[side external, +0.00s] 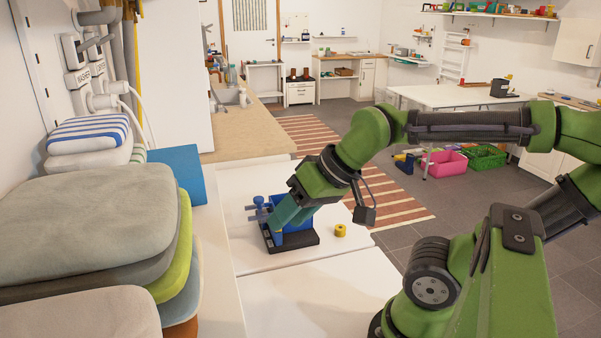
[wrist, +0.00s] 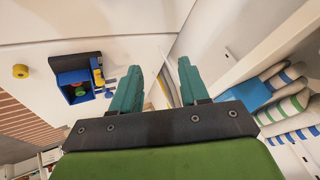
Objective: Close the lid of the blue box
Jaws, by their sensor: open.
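The blue box (wrist: 64,80) is at the left in the wrist view, and its inside shows, with a small red and green thing in it. In the side external view the blue box (side external: 305,222) stands on a black base (side external: 305,244) on the white table, partly hidden by my gripper. I cannot make out the lid clearly. My gripper (wrist: 157,82) is open, with two teal fingers apart and nothing between them. In the side external view my gripper (side external: 284,217) points down in front of the box; I cannot tell whether it touches.
A yellow ring (side external: 340,230) lies on the table right of the box, and also shows in the wrist view (wrist: 20,71). A blue fixture (side external: 262,207) stands at the box's left. A blue panel (side external: 182,172) and stacked cushions (side external: 85,230) are further left. The front table is clear.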

